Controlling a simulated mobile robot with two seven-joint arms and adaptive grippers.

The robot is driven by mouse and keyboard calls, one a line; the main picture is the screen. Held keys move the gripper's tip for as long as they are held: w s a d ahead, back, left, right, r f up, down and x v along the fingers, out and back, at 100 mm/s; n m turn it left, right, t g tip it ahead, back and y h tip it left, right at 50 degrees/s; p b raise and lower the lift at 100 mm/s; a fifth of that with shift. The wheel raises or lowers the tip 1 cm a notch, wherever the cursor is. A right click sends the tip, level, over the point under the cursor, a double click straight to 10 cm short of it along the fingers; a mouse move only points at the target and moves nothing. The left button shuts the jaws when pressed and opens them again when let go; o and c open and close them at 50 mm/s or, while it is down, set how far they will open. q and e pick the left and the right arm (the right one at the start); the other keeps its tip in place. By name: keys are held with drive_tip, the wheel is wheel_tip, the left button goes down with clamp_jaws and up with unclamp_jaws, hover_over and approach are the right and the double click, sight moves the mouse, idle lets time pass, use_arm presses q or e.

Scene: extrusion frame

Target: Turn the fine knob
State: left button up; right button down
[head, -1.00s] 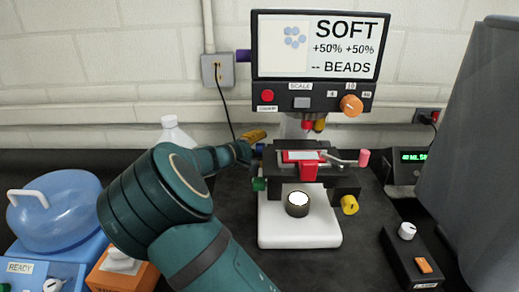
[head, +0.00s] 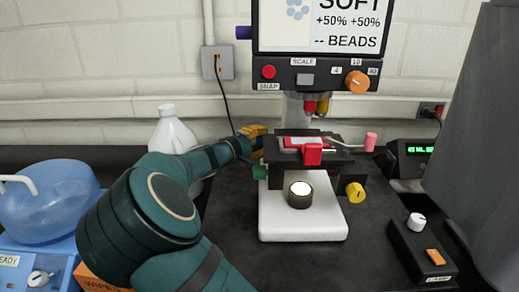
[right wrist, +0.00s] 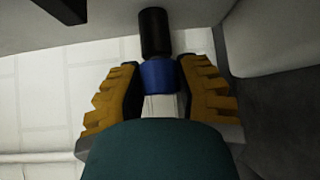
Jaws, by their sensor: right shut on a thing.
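The microscope stands on a white base (head: 300,215), with a dark stage (head: 290,155) above it. A green knob (head: 260,172) is on its left side and a yellow knob (head: 355,192) on its right. My right gripper (head: 256,137), with yellow fingers, is at the left side of the stage, above the green knob. In the right wrist view the gripper (right wrist: 160,75) is shut on a blue knob (right wrist: 159,76) at the end of a black shaft (right wrist: 154,33). The fingers and arm hide this knob in the head view. No label shows which knob is fine. My left gripper is not in view.
A screen (head: 345,25) with a control panel (head: 315,75) is above the stage. A white jug (head: 172,135) and a blue-lidded machine (head: 50,195) stand left. The dark bench is clear around the base.

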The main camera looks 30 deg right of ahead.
idle(0.4)
drive_tip(key=c, duration=0.6)
unclamp_jaws()
drive_tip(key=shift+d, duration=0.1)
drive_tip(key=v, duration=1.2)
drive_tip(key=shift+s+f, duration=0.1)
idle(0.4)
